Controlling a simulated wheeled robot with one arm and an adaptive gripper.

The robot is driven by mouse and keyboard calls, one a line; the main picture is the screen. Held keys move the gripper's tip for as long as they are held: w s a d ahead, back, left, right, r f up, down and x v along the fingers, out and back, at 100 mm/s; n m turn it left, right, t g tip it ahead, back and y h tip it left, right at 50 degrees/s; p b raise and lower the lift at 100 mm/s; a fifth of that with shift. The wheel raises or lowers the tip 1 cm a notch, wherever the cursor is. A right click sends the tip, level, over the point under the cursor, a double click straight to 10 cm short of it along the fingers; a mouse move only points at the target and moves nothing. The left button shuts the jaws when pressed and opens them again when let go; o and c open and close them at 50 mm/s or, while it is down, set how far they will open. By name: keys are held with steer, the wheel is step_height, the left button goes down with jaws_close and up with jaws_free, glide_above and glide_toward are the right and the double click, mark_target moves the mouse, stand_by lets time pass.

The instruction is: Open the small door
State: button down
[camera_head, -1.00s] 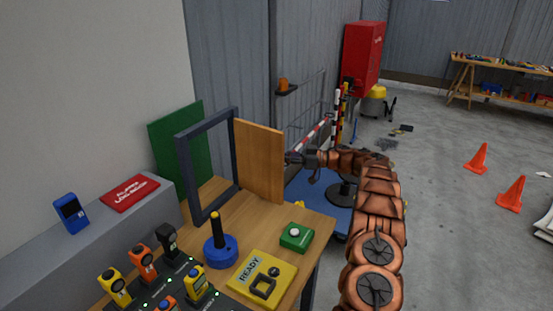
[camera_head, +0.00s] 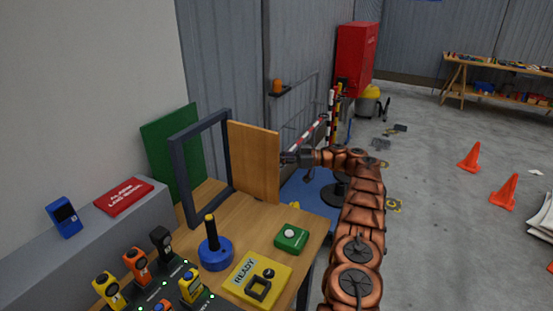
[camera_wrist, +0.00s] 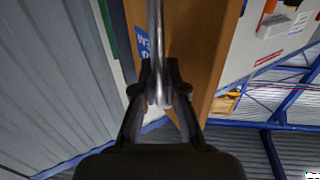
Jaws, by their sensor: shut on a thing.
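The small wooden door (camera_head: 254,160) stands upright on the workbench, swung open from its dark frame (camera_head: 186,172), which is empty and see-through. My gripper (camera_head: 287,158) is at the door's outer side, by its free edge. In the wrist view my gripper (camera_wrist: 160,92) has its two fingers closed around a shiny metal bar handle (camera_wrist: 157,45). The wooden door (camera_wrist: 195,50) fills the area just behind the handle there. In the head view the handle is hidden by the gripper and the door.
On the workbench (camera_head: 222,212) are a blue base with a black post (camera_head: 216,252), a green button box (camera_head: 291,238) and a yellow READY panel (camera_head: 255,279). A green board (camera_head: 172,150) stands behind the frame. Orange cones (camera_head: 503,192) stand on the open floor at right.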

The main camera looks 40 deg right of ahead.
steer(key=shift+a, duration=0.1)
steer(key=c, duration=1.2)
jaws_free()
steer(key=shift+a+r, duration=0.1)
steer(key=shift+s+a, duration=0.1)
steer(key=shift+s, duration=0.05)
